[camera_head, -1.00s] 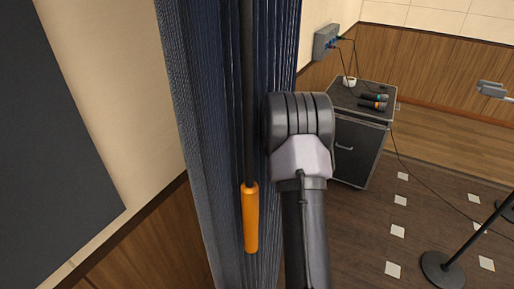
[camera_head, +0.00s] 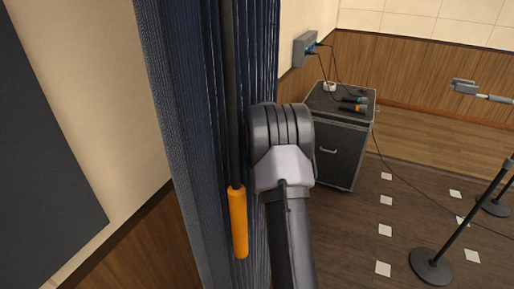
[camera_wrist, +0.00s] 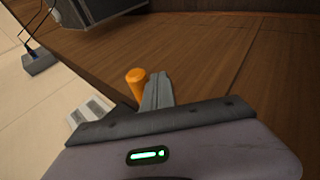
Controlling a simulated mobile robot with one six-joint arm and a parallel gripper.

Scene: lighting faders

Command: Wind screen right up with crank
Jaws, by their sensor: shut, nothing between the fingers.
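The crank hangs in front of a dark blue curtain in the head view, a black rod (camera_head: 230,95) with an orange handle (camera_head: 238,222) at its lower end. It leans slightly, and its upper end is out of view. My arm stands just right of the handle, with a narrow gap in the picture. My gripper (camera_wrist: 157,88) shows in the wrist view, shut and empty; the head view does not show its fingers. An orange cylinder (camera_wrist: 136,84), apparently the crank handle, is close beside the fingers, outside them. I cannot tell whether they touch. I cannot make out the screen for certain.
The pleated curtain (camera_head: 190,150) is close behind the crank. A dark panel (camera_head: 40,150) is on the left wall. A black case (camera_head: 338,150) with microphones stands at the back, below a blue-grey wall box (camera_head: 306,50). A stand base (camera_head: 431,266) is on the floor at right.

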